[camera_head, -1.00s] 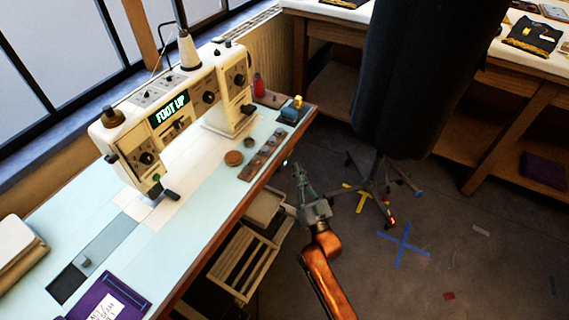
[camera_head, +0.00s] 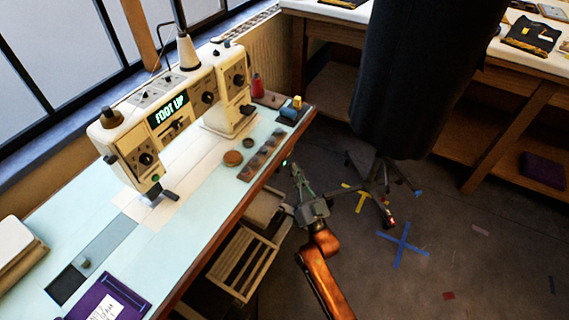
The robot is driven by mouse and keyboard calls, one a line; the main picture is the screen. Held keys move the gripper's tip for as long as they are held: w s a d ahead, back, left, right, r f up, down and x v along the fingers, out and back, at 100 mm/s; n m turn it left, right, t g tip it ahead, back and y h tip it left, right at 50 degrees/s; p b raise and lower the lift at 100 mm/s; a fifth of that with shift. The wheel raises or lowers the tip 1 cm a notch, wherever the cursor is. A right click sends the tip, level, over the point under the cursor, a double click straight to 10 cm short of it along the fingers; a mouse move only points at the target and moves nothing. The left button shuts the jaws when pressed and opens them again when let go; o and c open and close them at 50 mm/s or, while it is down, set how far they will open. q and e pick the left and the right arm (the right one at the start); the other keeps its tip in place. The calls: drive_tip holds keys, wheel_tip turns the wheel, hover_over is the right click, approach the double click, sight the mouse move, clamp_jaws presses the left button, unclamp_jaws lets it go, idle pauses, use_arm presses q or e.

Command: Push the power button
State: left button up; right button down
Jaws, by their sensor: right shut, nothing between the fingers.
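A cream sewing machine (camera_head: 137,127) stands on the pale blue table (camera_head: 188,238). Its lit display (camera_head: 168,110) reads "FOOT UP". Dials and small controls show on its front and top; I cannot tell which one is the power button. My right gripper (camera_head: 294,168) is shut and empty. It is beyond the table's front edge, to the right of the machine and apart from it, with its tip near the table edge. My left gripper is not in view.
A round tin (camera_head: 233,158) and a strip of small discs (camera_head: 258,158) lie near the table's front edge. A blue-and-yellow item (camera_head: 291,110) sits at the right corner. A dark dress form (camera_head: 415,80) stands behind my right gripper. A purple booklet (camera_head: 108,299) lies at the front left.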

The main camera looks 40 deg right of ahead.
drive_tip(key=shift+w, duration=0.1)
idle(0.5)
drive_tip(key=shift+w+a, duration=0.2)
drive_tip(key=shift+w, duration=0.1)
drive_tip(key=shift+w+a, duration=0.15)
drive_tip(key=shift+w, duration=0.3)
idle(0.6)
drive_tip(key=shift+s+p, duration=0.1)
drive_tip(key=shift+p, duration=0.25)
drive_tip(key=shift+s+d+p, duration=0.35)
drive_tip(key=shift+s, duration=0.4)
